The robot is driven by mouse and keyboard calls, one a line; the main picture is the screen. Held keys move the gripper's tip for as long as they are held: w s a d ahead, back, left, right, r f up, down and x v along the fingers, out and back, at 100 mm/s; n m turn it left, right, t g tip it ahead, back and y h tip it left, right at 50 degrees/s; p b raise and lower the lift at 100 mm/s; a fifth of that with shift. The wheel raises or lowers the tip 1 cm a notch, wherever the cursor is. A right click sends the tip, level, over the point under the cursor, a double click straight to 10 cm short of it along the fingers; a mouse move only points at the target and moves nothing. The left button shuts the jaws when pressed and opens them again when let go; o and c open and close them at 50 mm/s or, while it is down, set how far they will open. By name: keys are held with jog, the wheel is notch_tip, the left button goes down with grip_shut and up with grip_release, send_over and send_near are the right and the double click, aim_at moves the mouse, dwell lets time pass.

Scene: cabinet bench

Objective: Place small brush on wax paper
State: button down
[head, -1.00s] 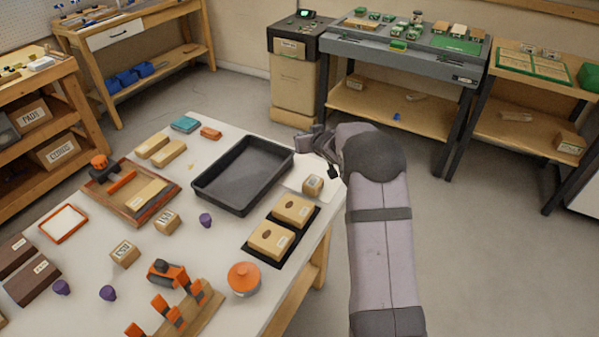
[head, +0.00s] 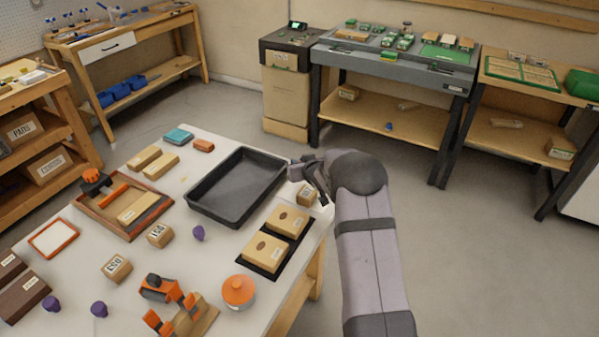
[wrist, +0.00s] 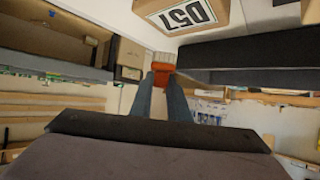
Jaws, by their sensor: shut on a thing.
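My gripper (wrist: 160,90) is shut on a small brush (wrist: 162,68) with an orange-red body and a pale end, in the wrist view. In the head view my gripper (head: 308,172) is at the table's right edge, beside the black tray; the brush cannot be made out there. A boxy block labelled D57 (wrist: 185,12) is close past the brush, and it also shows beside my gripper in the head view (head: 306,195). A white sheet with an orange border (head: 54,238) lies at the left of the table; I cannot tell whether it is the wax paper.
The black tray (head: 195,208) stands left of my gripper. Two tan blocks lie on a black mat (head: 268,273) in front. A wooden tray (head: 160,206), an orange-lidded jar (head: 238,290), several labelled blocks and purple pieces occupy the white table. Grey floor lies to the right.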

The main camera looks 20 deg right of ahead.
jog(key=shift+f, duration=1.8)
jog(key=shift+f, duration=0.15)
jog(key=shift+f, duration=0.15)
jog(key=c, duration=1.7)
grip_release()
jog(key=shift+r, duration=0.3)
jog(key=shift+b+v, duration=0.65)
jog(key=shift+v, duration=5.35)
jog(key=shift+s, duration=0.15)
